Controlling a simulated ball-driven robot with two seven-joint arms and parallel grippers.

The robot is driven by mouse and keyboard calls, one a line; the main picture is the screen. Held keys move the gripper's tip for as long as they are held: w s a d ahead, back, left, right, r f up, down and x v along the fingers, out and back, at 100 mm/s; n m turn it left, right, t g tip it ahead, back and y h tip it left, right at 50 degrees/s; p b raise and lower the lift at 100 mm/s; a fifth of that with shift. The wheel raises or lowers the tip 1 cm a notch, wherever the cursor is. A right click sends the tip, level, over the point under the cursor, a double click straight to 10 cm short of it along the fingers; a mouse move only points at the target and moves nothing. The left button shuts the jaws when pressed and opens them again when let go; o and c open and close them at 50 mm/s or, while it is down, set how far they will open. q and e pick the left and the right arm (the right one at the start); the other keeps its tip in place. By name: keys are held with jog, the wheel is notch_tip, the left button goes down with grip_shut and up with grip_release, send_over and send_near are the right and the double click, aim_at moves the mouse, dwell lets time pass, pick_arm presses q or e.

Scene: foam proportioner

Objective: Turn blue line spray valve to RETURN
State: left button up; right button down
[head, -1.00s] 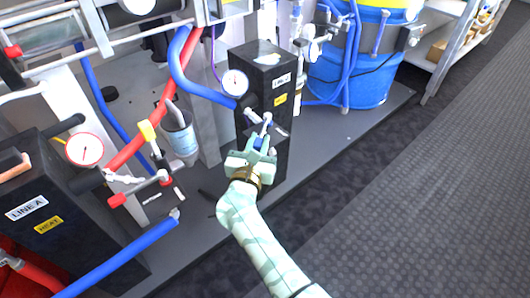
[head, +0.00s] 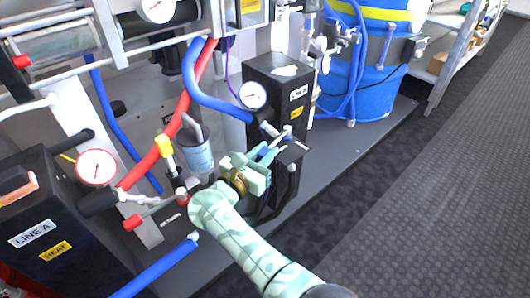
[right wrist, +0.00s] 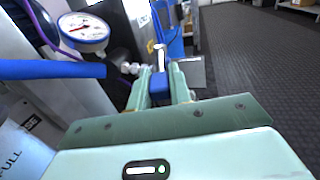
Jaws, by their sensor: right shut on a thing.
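The blue line's spray valve sits on the front of the black box (head: 268,75) with a LINE label. Its blue handle (right wrist: 160,84) shows between my right gripper's fingers in the right wrist view. My right gripper (right wrist: 163,85) is shut on this handle. In the head view the right gripper (head: 258,165) is just below the box's gauge and covers most of the valve. A metal valve part (right wrist: 160,55) shows beyond the fingers. My left gripper is not in view.
A blue hose (head: 195,80) runs to the box beside a round gauge (head: 252,95). Another black box (head: 60,220) with a LINE A label stands at left, near a red-handled valve (head: 132,222). A blue drum (head: 365,85) stands behind. The floor (head: 430,200) at right is clear.

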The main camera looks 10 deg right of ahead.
jog(key=c, duration=1.3)
grip_release()
jog(key=shift+s+a, duration=0.2)
jog(key=shift+a, duration=0.05)
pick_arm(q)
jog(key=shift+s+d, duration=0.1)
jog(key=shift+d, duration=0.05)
pick_arm(e)
jog(key=v, duration=1.5)
jog(key=shift+s+a, duration=0.2)
jog(key=shift+s, duration=0.1)
